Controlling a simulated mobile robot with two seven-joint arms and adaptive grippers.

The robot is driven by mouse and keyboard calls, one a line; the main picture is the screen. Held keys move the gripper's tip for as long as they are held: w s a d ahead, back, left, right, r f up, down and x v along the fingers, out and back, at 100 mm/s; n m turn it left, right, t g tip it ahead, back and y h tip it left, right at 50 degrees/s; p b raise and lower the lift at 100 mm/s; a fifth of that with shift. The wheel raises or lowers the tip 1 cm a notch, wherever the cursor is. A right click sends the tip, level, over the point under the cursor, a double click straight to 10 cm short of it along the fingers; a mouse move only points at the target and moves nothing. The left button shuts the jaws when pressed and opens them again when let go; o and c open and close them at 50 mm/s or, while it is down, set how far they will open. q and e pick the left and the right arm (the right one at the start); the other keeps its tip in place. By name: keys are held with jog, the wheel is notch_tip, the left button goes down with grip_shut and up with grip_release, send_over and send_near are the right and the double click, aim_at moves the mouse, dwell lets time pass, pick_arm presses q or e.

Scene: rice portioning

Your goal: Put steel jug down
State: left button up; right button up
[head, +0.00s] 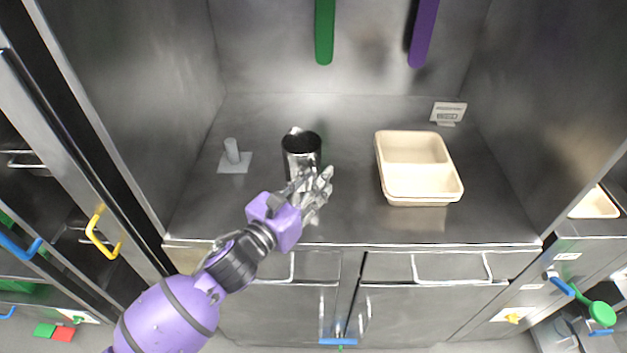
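The steel jug (302,158) is upright at the left-middle of the steel counter, with its dark open mouth facing up. My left gripper (314,188) is at the near side of the jug, its fingers overlapping the jug's lower part in the picture. The fingers hide the jug's base and any handle on this side. I cannot tell whether they grip the jug or only sit beside it, or whether the base touches the counter. My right gripper is not in view.
A cream two-compartment tray (387,177) stands on the counter right of the jug. A small grey stand with a peg (233,157) is to the left. A small sign (448,112) is at the back right. Green (324,32) and purple (423,34) strips hang above. The counter between jug and tray is clear.

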pick_arm(q)
jog(key=shift+r, duration=0.1)
jog(key=shift+s+a, duration=0.1)
jog(key=shift+s, duration=0.05)
jog(key=b+v, duration=0.1)
jog(key=v, duration=0.9)
jog(key=shift+s+a, duration=0.25)
jog(key=shift+s, duration=0.1)
jog(key=shift+s+a, duration=0.25)
jog(key=shift+s, duration=0.15)
jog(key=shift+r, duration=0.1)
